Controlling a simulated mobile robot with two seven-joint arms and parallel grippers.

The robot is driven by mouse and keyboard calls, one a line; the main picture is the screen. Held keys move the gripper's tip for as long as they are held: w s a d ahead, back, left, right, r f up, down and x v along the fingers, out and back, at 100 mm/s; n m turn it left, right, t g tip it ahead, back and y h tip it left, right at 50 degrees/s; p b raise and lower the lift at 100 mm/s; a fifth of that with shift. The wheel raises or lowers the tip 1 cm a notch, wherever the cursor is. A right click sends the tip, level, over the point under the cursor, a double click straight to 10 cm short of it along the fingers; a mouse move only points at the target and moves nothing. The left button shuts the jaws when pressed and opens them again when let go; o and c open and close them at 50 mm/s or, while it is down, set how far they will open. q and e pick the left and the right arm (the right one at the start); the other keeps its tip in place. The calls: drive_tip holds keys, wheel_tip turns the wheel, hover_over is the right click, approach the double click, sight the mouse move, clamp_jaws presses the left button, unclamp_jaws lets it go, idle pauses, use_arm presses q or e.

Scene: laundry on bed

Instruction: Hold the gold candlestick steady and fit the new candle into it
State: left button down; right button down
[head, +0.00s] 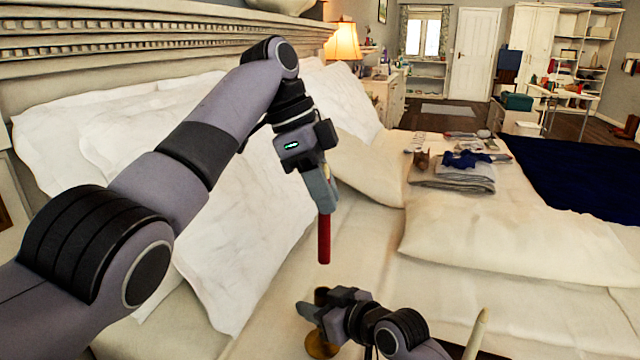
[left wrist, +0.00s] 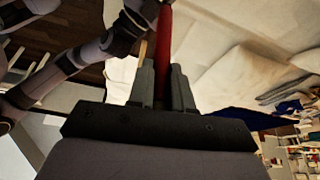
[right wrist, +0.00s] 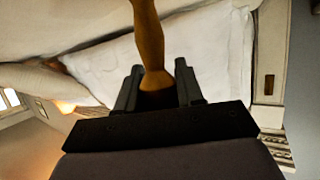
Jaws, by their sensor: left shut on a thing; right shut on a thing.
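The red candle (head: 324,240) hangs upright below my left gripper (head: 327,203), which is shut on its upper part. It also shows between the fingers in the left wrist view (left wrist: 165,45). The gold candlestick (head: 319,345) is below the candle, with its brownish top (head: 321,295) showing above my right gripper (head: 322,316). My right gripper is shut around its stem, and the stem shows between the fingers in the right wrist view (right wrist: 150,40). In the head view the candle's lower end appears a little above the candlestick's top, apart from it. The gripper hides the candlestick's middle.
A pale tapered stick (head: 477,335) stands at the front right, beside my right arm. White pillows (head: 240,215) lie behind my left arm. Folded laundry (head: 455,175) lies farther back on the bed. The cream bedding (head: 500,290) to the right is mostly clear.

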use_arm(q)
hover_over(323, 261)
drive_tip(key=w, duration=0.1)
drive_tip(key=shift+f, duration=2.9)
drive_tip(key=shift+f, duration=0.1)
drive_tip(key=shift+f, duration=0.35)
drive_tip(key=shift+f, duration=1.95)
drive_tip(key=c, duration=1)
unclamp_jaws()
drive_tip(key=shift+o, duration=0.2)
use_arm(e)
drive_tip(key=shift+r, duration=0.1)
use_arm(q)
drive_tip(key=v, duration=1.2)
